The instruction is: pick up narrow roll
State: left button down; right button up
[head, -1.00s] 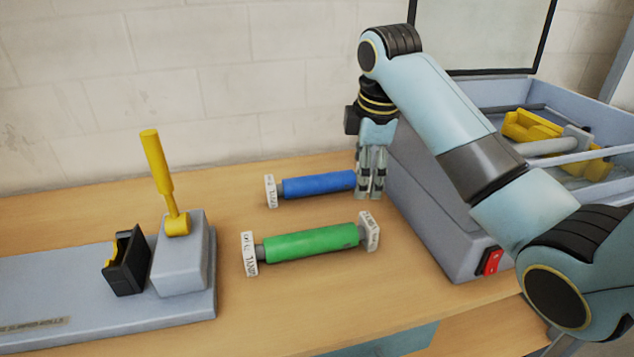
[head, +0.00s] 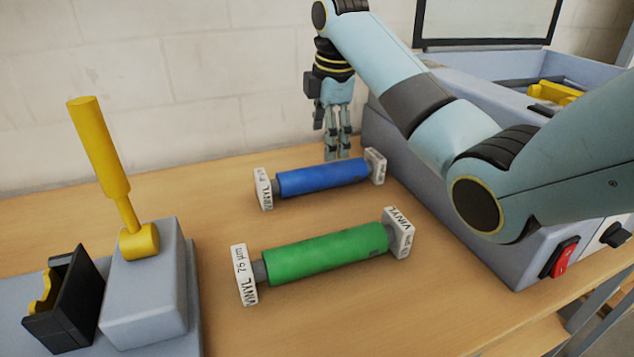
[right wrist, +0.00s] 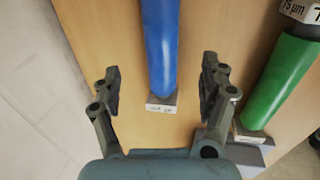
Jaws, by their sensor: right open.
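A blue roll (head: 322,178) lies on the table with a white, lettered block at each end. A green roll (head: 325,253) with similar end blocks lies in front of it and looks a little longer. My right gripper (head: 337,150) points down just behind the blue roll, empty. In the right wrist view my gripper (right wrist: 161,82) is open, with the blue roll (right wrist: 160,45) lying between the lines of its fingers, not gripped. The green roll (right wrist: 281,80) is off to the right there. Contact with the table cannot be told. My left gripper is out of view.
A grey machine (head: 490,240) with a red switch (head: 564,259) stands right of the rolls. A grey block (head: 150,290) with a yellow lever (head: 98,150) and a black holder (head: 65,300) stand at left. Bare table (head: 215,205) lies left of the rolls; a wall is behind.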

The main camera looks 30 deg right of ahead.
aim_at(324, 167)
jog(key=f, duration=0.3)
jog(key=w+f, duration=0.1)
jog(key=f, duration=0.5)
jog(key=shift+w+d+f, duration=0.3)
jog(key=shift+f, duration=0.05)
jog(key=shift+c, duration=0.4)
jog(key=shift+r, duration=0.1)
grip_shut()
